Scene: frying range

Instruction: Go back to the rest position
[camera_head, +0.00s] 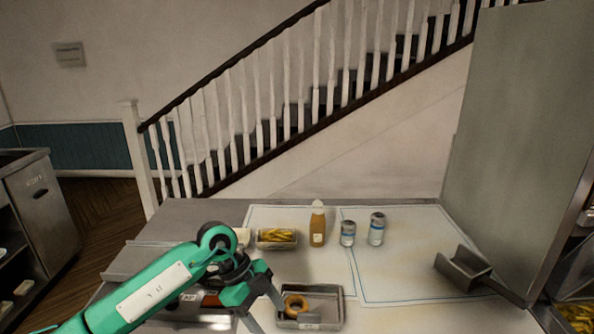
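My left arm comes in from the left, green with a white label. My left gripper (272,318) is over the front of the counter, just left of a small metal tray (338,307). Its two fingers are spread apart, with nothing seen between them. A brown ring-shaped food piece (295,305) lies in the tray, to the right of the fingers. Whether a finger touches the tray cannot be told. My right gripper is not in view.
Behind the gripper are a tray of fries (276,238), a sauce bottle (317,226) and two shakers, one (347,234) left of the other (376,229). A metal scoop (464,271) lies at the right, near a tall grey panel (520,130). The counter's middle right (400,270) is clear.

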